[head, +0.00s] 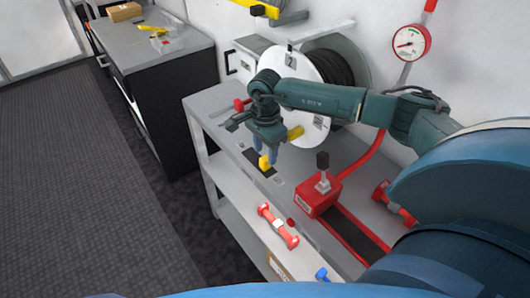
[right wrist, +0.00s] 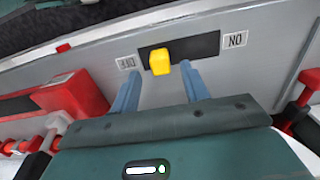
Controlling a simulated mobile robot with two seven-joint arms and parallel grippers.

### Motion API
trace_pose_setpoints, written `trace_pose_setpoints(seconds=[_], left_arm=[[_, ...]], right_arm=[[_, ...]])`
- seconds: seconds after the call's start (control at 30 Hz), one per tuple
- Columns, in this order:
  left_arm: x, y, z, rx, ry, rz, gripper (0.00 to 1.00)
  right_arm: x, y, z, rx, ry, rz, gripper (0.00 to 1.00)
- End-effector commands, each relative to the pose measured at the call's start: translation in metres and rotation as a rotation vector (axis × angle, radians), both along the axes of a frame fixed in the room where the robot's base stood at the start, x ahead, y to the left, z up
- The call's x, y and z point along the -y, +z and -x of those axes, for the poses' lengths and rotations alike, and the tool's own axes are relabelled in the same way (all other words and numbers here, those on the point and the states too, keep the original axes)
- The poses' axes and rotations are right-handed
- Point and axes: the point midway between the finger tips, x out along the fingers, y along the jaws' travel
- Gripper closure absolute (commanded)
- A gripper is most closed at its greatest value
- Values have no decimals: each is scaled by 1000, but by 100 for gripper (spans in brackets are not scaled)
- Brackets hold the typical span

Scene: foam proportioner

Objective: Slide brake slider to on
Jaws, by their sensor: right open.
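The brake slider is a yellow knob (head: 264,163) in a black slot on the grey bench top. In the right wrist view the knob (right wrist: 159,62) sits toward the left of the slot (right wrist: 205,46), nearer the OFF label (right wrist: 127,63) than the ON label (right wrist: 235,40); both labels appear upside down. My right gripper (head: 264,148) points down at the knob. In the right wrist view its blue fingers (right wrist: 160,76) are open, one on each side of the knob, with gaps visible; whether the tips reach its depth I cannot tell. My left gripper is not in view.
A red unit with a black-topped lever (head: 322,172) stands right of the slot. A white hose reel (head: 305,85) is behind my right forearm. Open floor (head: 75,190) lies left.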

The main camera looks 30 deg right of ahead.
Motion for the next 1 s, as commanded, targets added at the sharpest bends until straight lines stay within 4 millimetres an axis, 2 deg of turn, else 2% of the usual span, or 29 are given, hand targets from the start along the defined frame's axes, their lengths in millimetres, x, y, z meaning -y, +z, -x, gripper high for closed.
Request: trace_pose_setpoints(seconds=[0.2, 0.53, 1.0], left_arm=[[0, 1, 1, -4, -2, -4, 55], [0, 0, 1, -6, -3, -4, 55], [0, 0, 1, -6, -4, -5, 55]], right_arm=[[-1, -21, 0, -1, 1, -1, 55], [0, -25, 0, 1, 1, -1, 55], [-1, -24, 0, 1, 1, -1, 93]])
